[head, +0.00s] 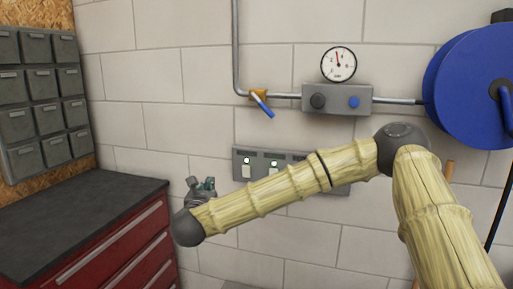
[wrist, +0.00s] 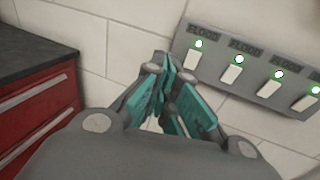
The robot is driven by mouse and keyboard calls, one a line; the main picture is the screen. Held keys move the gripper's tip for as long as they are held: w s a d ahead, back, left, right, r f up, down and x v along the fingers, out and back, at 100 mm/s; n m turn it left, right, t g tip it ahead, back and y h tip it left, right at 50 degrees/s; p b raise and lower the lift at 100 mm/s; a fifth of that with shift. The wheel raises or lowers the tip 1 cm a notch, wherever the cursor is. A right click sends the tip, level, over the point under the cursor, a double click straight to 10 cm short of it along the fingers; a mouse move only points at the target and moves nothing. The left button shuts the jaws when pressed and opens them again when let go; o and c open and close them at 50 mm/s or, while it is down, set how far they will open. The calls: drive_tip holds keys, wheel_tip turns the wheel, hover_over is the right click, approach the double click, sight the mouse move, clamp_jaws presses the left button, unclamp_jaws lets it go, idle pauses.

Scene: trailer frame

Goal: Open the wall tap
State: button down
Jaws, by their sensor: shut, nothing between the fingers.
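The wall tap (head: 258,95) is a brass valve on a grey pipe in the upper middle of the head view. Its blue lever (head: 263,106) slants down to the right, at an angle to the horizontal pipe run. My gripper (head: 204,185) is below and left of the tap, well apart from it, near the cabinet's right corner. In the wrist view its teal-padded fingers (wrist: 175,72) are shut together and hold nothing. The tap is not in the wrist view.
A switch panel (head: 240,164) with lit green lamps is on the wall, partly behind my arm; its switches show in the wrist view (wrist: 232,75). A gauge box (head: 336,90), blue hose reel (head: 470,90) and red cabinet (head: 120,245) flank the tap. Wall around the lever is clear.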

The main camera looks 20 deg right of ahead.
sight(262, 105)
drive_tip(key=d+r+m+g+h+b, duration=0.1)
drive_tip(key=d+r+m+h, duration=0.25)
drive_tip(key=r+m, duration=0.35)
drive_tip(key=d+r+m+g+h+b, duration=0.1)
drive_tip(key=d+r+m+h, duration=0.1)
drive_tip(key=d+r+m, duration=0.45)
drive_tip(key=w+d+r+n+p, duration=0.1)
drive_tip(key=w+d+r+p, duration=0.4)
drive_tip(key=w+d, duration=0.2)
drive_tip(key=shift+d+p, duration=0.15)
drive_tip(key=shift+p, duration=0.25)
drive_tip(key=shift+n+y, duration=0.25)
drive_tip(key=shift+n, duration=0.2)
